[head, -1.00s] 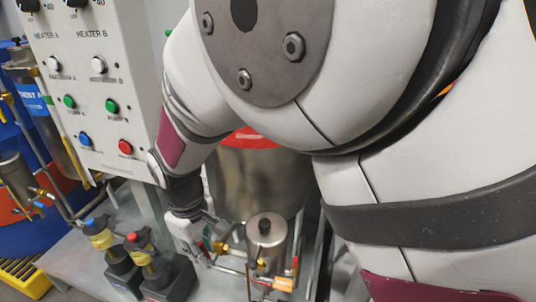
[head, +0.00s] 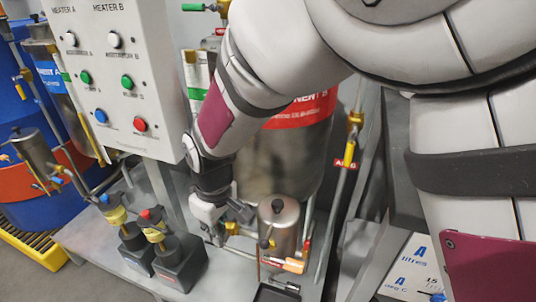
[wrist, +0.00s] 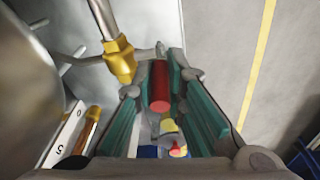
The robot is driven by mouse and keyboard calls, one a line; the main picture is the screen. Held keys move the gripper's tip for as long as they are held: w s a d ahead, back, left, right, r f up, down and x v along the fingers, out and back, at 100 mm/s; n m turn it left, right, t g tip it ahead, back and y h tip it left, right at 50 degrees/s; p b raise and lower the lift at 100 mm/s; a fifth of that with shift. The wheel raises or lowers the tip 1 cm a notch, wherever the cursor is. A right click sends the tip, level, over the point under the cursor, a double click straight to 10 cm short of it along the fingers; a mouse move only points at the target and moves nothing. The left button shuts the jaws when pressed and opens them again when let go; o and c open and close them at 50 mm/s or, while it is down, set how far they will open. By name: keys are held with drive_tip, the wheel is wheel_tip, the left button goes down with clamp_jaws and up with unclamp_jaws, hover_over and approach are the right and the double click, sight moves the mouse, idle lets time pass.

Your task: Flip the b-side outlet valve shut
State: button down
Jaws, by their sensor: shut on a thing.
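My gripper (head: 228,214) is low beside the small steel pot (head: 279,222), in front of the red-banded component B tank (head: 300,112). In the wrist view its teal-padded fingers (wrist: 165,80) are shut on a red cylindrical handle (wrist: 159,88). A brass valve body (wrist: 121,60) sits at the upper left of that handle, on a metal pipe. In the head view a brass fitting (head: 232,228) shows just by the fingers, while the red handle is hidden there. I cannot read the lever's exact angle.
The heater panel (head: 115,75) stands at the left, with two dark pumps (head: 180,262) below it.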

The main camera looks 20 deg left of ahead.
drive_tip(key=shift+d+y+b, duration=0.4)
drive_tip(key=shift+y+b, duration=0.4)
drive_tip(key=shift+y, duration=0.1)
drive_tip(key=c, duration=1.9)
unclamp_jaws()
drive_tip(key=v, duration=1.2)
drive_tip(key=shift+s, duration=0.2)
